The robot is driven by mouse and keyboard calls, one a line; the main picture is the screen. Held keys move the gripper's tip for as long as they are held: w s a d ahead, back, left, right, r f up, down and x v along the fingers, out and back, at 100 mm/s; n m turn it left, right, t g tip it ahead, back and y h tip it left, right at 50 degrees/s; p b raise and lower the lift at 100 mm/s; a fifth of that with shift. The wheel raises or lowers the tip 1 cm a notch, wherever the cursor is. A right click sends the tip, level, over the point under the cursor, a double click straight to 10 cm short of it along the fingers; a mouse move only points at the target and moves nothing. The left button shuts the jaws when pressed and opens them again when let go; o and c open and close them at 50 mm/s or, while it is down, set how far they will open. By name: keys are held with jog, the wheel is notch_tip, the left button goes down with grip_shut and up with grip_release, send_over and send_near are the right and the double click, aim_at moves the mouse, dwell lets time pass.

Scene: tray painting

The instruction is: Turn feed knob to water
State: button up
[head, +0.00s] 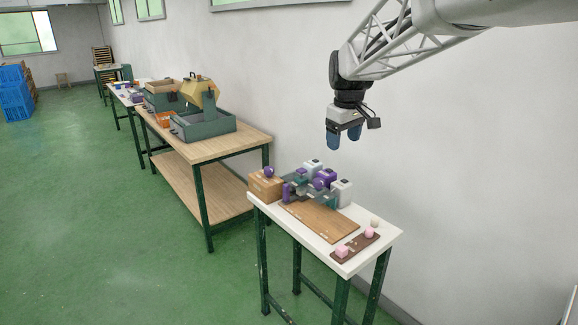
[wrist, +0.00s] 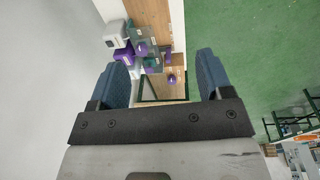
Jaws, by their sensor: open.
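My gripper (head: 344,137) is open and empty, its blue fingers pointing down. It hangs well above the small white table (head: 385,232) and touches nothing. On the table's far part stands a grey-green device with purple parts. A round purple knob (head: 321,184) is on this device. Another purple knob (head: 268,172) sits on a wooden box (head: 263,188) at the table's left. The wrist view shows two purple balls, one (wrist: 142,48) on the device and one (wrist: 171,79) between the fingers. I cannot tell which is the feed knob or read its setting.
White and purple blocks stand on the device. A wooden board (head: 315,220) lies in front, with a brown strip (head: 355,246) holding pink blocks at right. A larger wooden bench (head: 235,140) with green trays stands to the left. The wall is close behind.

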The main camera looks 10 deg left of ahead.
jog(key=w+a+f+n, duration=0.2)
jog(key=w+a, duration=0.4)
jog(key=w, duration=0.4)
jog(key=n+g, duration=0.1)
jog(key=n, duration=0.6)
send_over(269, 168)
jog(key=f, duration=1.7)
jog(key=shift+s+d+f, duration=0.2)
jog(key=shift+f, duration=0.05)
jog(key=shift+w+a+f, duration=0.2)
jog(key=shift+a+f, duration=0.05)
jog(key=shift+f, duration=0.05)
jog(key=shift+f, duration=3.9)
